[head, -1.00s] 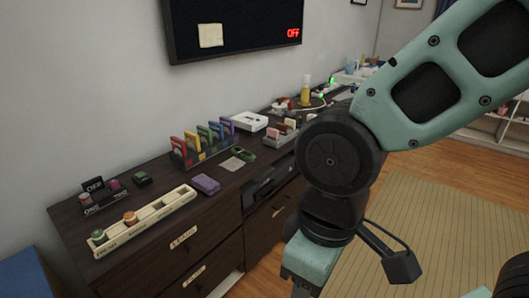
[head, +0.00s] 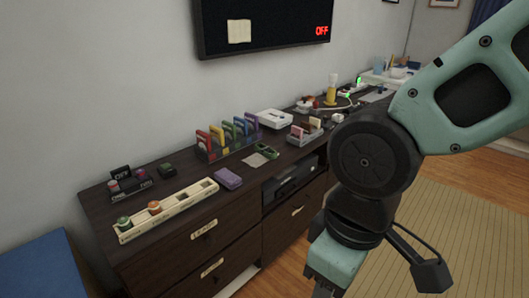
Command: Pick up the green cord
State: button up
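A small green looped item (head: 266,151), which looks like the green cord, lies on the dark dresser top next to a flat pale card. It is small in the picture, so I cannot make out its strands. Two bright green glowing spots also show at the far end of the dresser, near a pale cable (head: 336,107). My arm hangs in the right half of the view, in front of the dresser. No contact between my arm and the green item shows.
The dresser (head: 100,212) carries a cream tray (head: 190,198), a purple block (head: 228,178), a rack of coloured pieces (head: 214,153), a small divided holder (head: 299,138) and a white box (head: 275,118). A screen hangs above. Open floor with a striped rug (head: 440,230) lies right.

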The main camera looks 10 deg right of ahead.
aim_at(266, 150)
jog(key=i+l+u, duration=0.1)
jog(key=u, duration=0.35)
jog(key=l+u, duration=0.1)
jog(key=u, duration=0.35)
jog(key=i+l+u, duration=0.1)
jog(key=u, duration=0.4)
jog(key=l+u, duration=0.2)
jog(key=l, duration=0.4)
jog(key=l+u, duration=0.2)
jog(key=l, duration=0.35)
jog(key=l+u, duration=0.2)
jog(key=l, duration=0.4)
jog(key=k+l+u, duration=0.2)
jog(key=l, duration=0.75)
jog(key=k+l, duration=0.1)
jog(key=l, duration=0.25)
